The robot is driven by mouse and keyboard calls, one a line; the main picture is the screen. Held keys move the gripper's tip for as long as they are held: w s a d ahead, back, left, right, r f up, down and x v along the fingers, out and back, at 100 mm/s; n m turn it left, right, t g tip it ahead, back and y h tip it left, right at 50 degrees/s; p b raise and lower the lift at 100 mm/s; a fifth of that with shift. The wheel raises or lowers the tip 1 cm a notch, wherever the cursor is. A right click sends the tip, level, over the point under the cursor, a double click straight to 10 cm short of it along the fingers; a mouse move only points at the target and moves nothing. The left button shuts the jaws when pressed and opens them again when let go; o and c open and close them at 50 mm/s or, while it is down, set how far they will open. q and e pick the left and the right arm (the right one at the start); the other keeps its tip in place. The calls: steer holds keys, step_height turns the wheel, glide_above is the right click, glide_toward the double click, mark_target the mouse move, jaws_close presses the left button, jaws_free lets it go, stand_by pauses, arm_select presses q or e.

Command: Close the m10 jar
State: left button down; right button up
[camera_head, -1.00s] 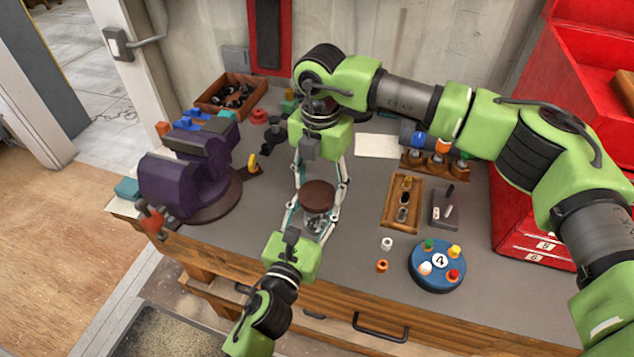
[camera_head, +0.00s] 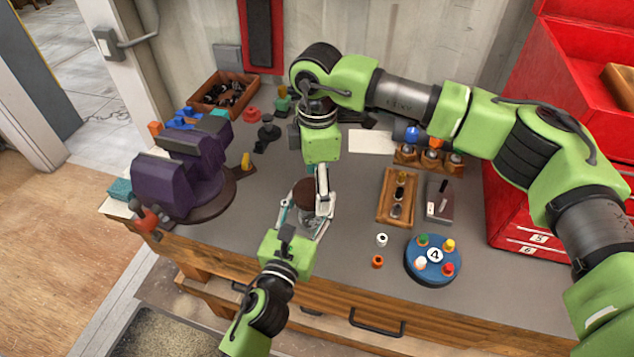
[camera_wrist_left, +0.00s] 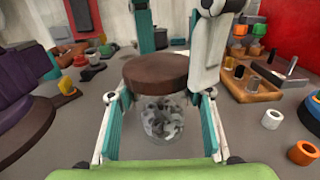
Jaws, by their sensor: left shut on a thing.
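The m10 jar (camera_wrist_left: 163,118) is clear glass with grey metal parts inside. It stands upright between the fingers of my left gripper (camera_head: 306,212), which is shut on it. A round dark brown lid (camera_wrist_left: 155,72) is at the jar's mouth; it also shows in the head view (camera_head: 305,192). I cannot tell whether it is seated fully. My right gripper (camera_wrist_left: 174,65) points down from above, with one finger behind the lid and one at its right side. Its fingers are apart; whether they press on the lid is unclear.
A purple vise (camera_head: 190,170) stands on the left of the grey bench. A wooden tray (camera_head: 397,197), a blue disc with coloured caps (camera_head: 432,260), a white ring (camera_head: 382,240) and an orange ring (camera_head: 377,262) lie right of the jar. Red drawers (camera_head: 520,225) stand farther right.

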steer(key=shift+r, duration=2.25)
